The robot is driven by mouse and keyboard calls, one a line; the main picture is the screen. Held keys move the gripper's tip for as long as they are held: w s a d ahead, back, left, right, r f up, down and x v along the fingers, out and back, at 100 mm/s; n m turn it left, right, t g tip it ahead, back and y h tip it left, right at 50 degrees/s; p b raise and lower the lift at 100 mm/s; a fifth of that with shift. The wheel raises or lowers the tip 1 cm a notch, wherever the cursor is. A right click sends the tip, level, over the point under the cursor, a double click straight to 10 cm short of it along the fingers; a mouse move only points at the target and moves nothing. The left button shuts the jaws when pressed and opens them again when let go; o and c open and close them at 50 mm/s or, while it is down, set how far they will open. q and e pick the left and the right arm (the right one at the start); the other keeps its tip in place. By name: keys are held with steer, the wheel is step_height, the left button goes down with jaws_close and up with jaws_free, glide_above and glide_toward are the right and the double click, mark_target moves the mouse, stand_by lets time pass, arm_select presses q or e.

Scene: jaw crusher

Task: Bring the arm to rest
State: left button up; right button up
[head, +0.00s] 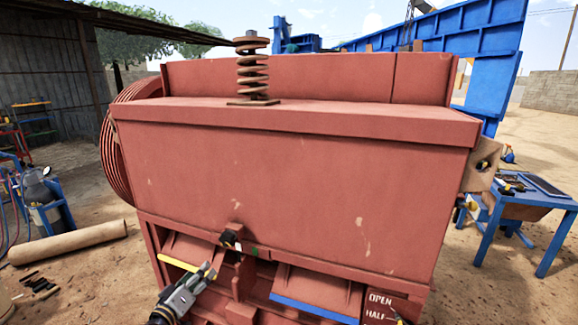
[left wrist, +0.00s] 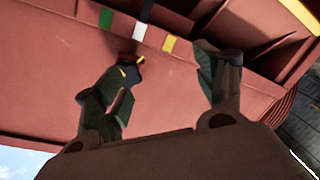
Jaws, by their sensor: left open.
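My left gripper (head: 208,272) is at the lower front of the red jaw crusher (head: 300,190), in front of its lower openings. In the left wrist view its two fingers (left wrist: 165,78) are spread apart with nothing between them. A small black and yellow part (head: 229,237) sits on the crusher's front just above the gripper. A dark part with a yellow tip (left wrist: 131,72) shows beside one finger in the left wrist view; I cannot tell whether they touch.
A green mark (left wrist: 105,17), a white mark (left wrist: 139,31) and a yellow mark (left wrist: 169,44) line the crusher's edge. A plate reading OPEN and HALF (head: 380,306) is at lower right. A blue table (head: 545,200) stands right; a tan roll (head: 68,242) lies left.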

arm_select(q)
steer(key=s+a+f+m+g+y, duration=0.1)
steer(key=s+a+f+g, duration=0.15)
steer(key=f, duration=0.95)
steer(key=s+a+f+m+g+y, duration=0.2)
steer(key=s+f, duration=0.2)
steer(key=f, duration=0.8)
steer(key=s+a+f+m+g+y, duration=0.1)
steer(key=s+a+f+g, duration=0.15)
steer(key=f, duration=0.95)
steer(key=s+f+m+g, duration=0.2)
steer(key=s+f+g, duration=0.1)
steer(key=s+f, duration=1.3)
steer(key=s+d+f+g, duration=0.1)
steer(key=s+d+f, duration=0.2)
steer(key=s, duration=0.7)
steer(key=s+d+f+m+g, duration=0.1)
steer(key=s+f, duration=0.4)
steer(key=s, duration=0.5)
steer(key=s+d+f+g, duration=0.3)
steer(key=s+d+f, duration=0.1)
steer(key=s, duration=0.6)
steer(key=shift+s+d+f, duration=0.2)
steer(key=shift+s+d, duration=0.05)
steer(key=shift+d, duration=0.15)
